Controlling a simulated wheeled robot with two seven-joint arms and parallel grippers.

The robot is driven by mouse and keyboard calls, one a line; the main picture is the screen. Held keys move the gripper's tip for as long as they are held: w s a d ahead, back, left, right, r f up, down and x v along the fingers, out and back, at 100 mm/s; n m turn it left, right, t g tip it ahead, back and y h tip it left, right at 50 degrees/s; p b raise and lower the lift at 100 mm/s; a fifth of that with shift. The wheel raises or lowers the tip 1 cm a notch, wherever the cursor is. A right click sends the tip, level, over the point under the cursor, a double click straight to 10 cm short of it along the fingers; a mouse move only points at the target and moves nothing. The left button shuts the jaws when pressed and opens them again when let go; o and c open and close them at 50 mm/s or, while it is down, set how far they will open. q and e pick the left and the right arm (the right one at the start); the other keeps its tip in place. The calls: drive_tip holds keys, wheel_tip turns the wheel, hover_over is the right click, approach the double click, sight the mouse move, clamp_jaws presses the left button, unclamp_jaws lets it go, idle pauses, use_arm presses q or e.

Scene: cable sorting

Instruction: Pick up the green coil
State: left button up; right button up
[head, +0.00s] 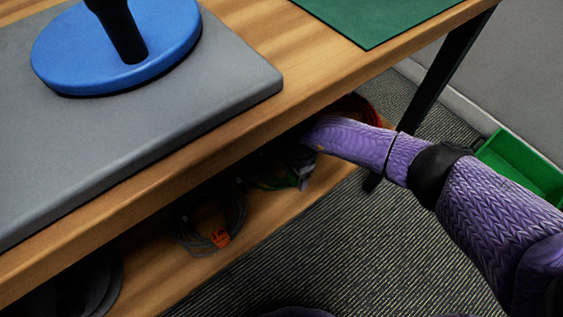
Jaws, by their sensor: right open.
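The green coil (267,184) lies on the lower shelf under the table, in shadow, and only part of it shows. My right arm reaches in from the right under the tabletop. My right gripper (301,181) is at the right side of the green coil, close to it. The gripper is open, and its fingers are small and dark here. I cannot tell whether they touch the coil. My left gripper is not in view.
A dark coil with an orange tag (220,238) lies left of the green one on the lower shelf (250,228). A red coil (366,108) is behind my arm. The tabletop edge (200,145) overhangs the shelf. A green bin (522,166) stands at right.

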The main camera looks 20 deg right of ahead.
clamp_jaws()
drive_tip(key=shift+r, duration=0.1)
idle(0.4)
wheel_tip(320, 180, up, 6)
drive_tip(key=p, duration=0.4)
drive_tip(key=shift+w+f, duration=0.1)
drive_tip(key=shift+f, duration=0.1)
wheel_tip(320, 180, up, 3)
drive_tip(key=shift+r+p, duration=0.2)
drive_tip(key=shift+p, duration=0.8)
drive_tip(key=shift+r, duration=0.4)
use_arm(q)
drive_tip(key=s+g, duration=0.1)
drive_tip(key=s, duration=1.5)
